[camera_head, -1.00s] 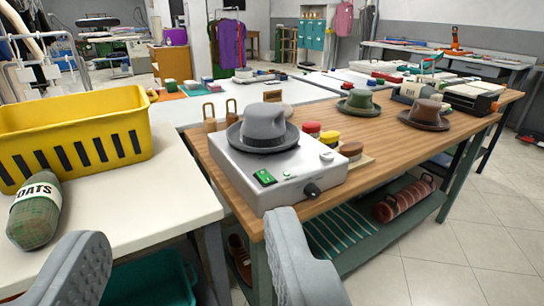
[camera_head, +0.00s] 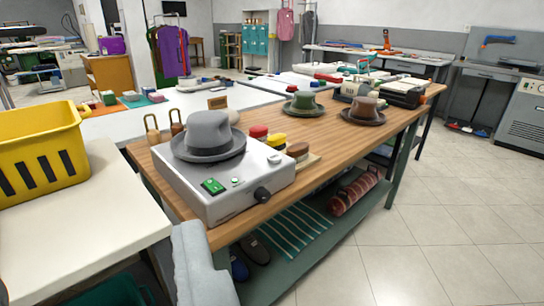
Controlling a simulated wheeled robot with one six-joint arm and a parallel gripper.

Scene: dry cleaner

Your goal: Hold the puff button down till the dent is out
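A silver steamer box (camera_head: 222,190) stands on the near end of the wooden table. A grey hat (camera_head: 209,138) sits brim down on top of it; I cannot make out a dent in its crown. The box's top has a lit green switch (camera_head: 212,186), a small pale button (camera_head: 236,181) and a white round button (camera_head: 274,158). A black knob (camera_head: 262,194) is on its front. No label shows which is the puff button. My gripper (camera_head: 100,284) is open and empty, in front of and below the box. Its right finger shows; the left is nearly out of frame.
A green hat (camera_head: 303,104) and a brown hat (camera_head: 363,110) are farther along the table. A yellow basket (camera_head: 40,155) is on the white counter (camera_head: 110,200) at left. The floor (camera_head: 420,230) at right is clear.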

